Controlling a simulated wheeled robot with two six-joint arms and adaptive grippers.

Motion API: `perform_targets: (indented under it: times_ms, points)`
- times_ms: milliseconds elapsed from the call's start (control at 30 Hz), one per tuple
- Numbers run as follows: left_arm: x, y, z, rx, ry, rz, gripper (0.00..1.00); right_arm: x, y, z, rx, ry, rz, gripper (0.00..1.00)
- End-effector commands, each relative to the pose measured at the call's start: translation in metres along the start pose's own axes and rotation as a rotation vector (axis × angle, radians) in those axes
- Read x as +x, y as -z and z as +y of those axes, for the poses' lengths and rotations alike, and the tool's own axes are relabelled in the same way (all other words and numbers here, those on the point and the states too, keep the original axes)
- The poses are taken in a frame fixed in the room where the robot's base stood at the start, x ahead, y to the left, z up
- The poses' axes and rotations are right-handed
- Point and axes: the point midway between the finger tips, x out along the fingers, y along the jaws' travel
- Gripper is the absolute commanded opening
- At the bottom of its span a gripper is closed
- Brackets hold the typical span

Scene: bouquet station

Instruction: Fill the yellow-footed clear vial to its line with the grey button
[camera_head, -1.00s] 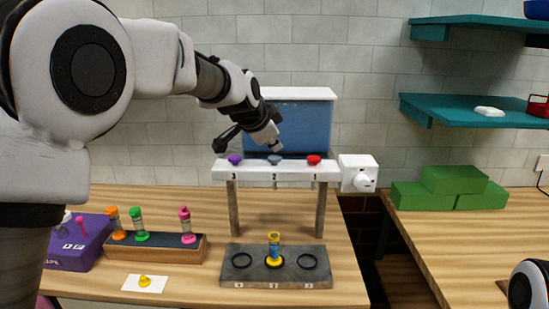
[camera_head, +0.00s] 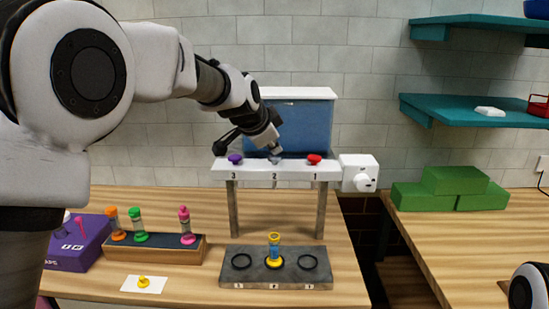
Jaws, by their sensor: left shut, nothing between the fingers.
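The yellow-footed clear vial (camera_head: 274,250) stands upright in the middle ring of the dark tray (camera_head: 238,276), under the dispenser. It has a yellow top and blue in its body; its line and the exact level are too small to make out. The grey button (camera_head: 275,160) is the middle one on the white dispenser shelf, above the label 2. My left gripper (camera_head: 276,150) is shut and empty, pointing down with its tips at the grey button, seemingly touching it and partly hiding it. My right gripper is out of view.
A purple button (camera_head: 235,159) and a red button (camera_head: 314,159) flank the grey one. A blue tank (camera_head: 305,125) stands behind. A wooden rack (camera_head: 190,254) with several vials, a purple box (camera_head: 75,245) and a white card (camera_head: 143,284) are to the left.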

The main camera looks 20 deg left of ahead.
Motion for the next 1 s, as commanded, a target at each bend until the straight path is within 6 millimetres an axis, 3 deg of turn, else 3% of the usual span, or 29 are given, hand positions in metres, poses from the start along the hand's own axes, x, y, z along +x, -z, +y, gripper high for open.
perform_targets:
  times_ms: [1000]
  points:
    - [0.0080, -0.0060, 0.0060, 0.000, -0.002, -0.001, 0.00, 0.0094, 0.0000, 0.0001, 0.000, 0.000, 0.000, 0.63]
